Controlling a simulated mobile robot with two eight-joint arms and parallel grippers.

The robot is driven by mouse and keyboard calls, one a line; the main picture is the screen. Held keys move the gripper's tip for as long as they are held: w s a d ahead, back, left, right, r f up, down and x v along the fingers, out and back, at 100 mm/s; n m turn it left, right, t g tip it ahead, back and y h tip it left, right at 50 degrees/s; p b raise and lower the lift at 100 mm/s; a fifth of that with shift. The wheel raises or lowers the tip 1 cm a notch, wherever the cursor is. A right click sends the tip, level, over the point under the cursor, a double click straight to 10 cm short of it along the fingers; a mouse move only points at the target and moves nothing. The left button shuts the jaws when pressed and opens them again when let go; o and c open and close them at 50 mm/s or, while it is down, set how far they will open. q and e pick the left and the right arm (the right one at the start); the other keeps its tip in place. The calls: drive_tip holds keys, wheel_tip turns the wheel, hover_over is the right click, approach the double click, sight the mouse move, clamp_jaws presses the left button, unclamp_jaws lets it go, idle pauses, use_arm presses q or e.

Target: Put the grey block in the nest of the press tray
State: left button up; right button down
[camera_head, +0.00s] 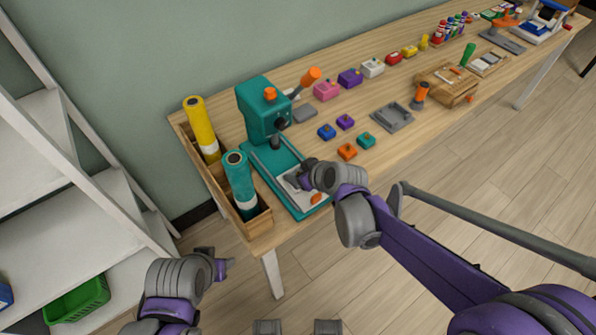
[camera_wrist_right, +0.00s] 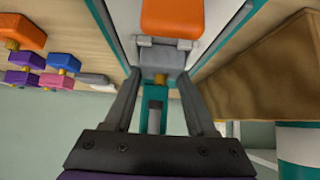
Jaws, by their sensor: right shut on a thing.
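The press tray (camera_head: 297,204) is a pale plate pulled out at the front of the teal press (camera_head: 262,108), with an orange handle (camera_head: 316,199). The handle shows large at the top of the right wrist view (camera_wrist_right: 176,18). My right gripper (camera_head: 300,180) is over the tray. In the wrist view its fingers (camera_wrist_right: 163,68) are shut on the sides of the grey block (camera_wrist_right: 164,57), which has a small brass knob. The nest is hidden; I cannot tell whether the block touches it. My left gripper (camera_head: 224,268) is away from the table, its fingers unclear.
A wooden bin (camera_head: 257,222) with a teal roll (camera_head: 239,180) and a yellow roll (camera_head: 199,125) stands close left of the press. Blue (camera_head: 326,131), purple (camera_head: 345,121), orange (camera_head: 347,151) and teal (camera_head: 366,140) blocks lie to the right. A grey tray (camera_head: 393,117) lies beyond.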

drive_tip(key=shift+c, duration=1.1)
unclamp_jaws()
drive_tip(key=shift+s+r, duration=0.1)
drive_tip(key=shift+r, duration=0.15)
drive_tip(key=p+v, duration=0.2)
drive_tip(key=v, duration=0.9)
drive_tip(key=shift+s+d+r, duration=0.15)
drive_tip(key=shift+s+d, duration=0.1)
drive_tip(key=shift+s, duration=0.05)
drive_tip(key=s+d+f+m+g+h, duration=0.1)
drive_tip(key=s+d+f+m+h, duration=0.1)
drive_tip(key=s+d, duration=0.4)
drive_tip(key=s+d+f+m+g+h, duration=0.1)
drive_tip(key=s+d+f+m+h, duration=0.2)
drive_tip(key=s, duration=0.8)
drive_tip(key=d+f+m, duration=0.1)
drive_tip(key=d+m, duration=0.1)
drive_tip(key=d, duration=0.1)
drive_tip(key=shift+d, duration=0.35)
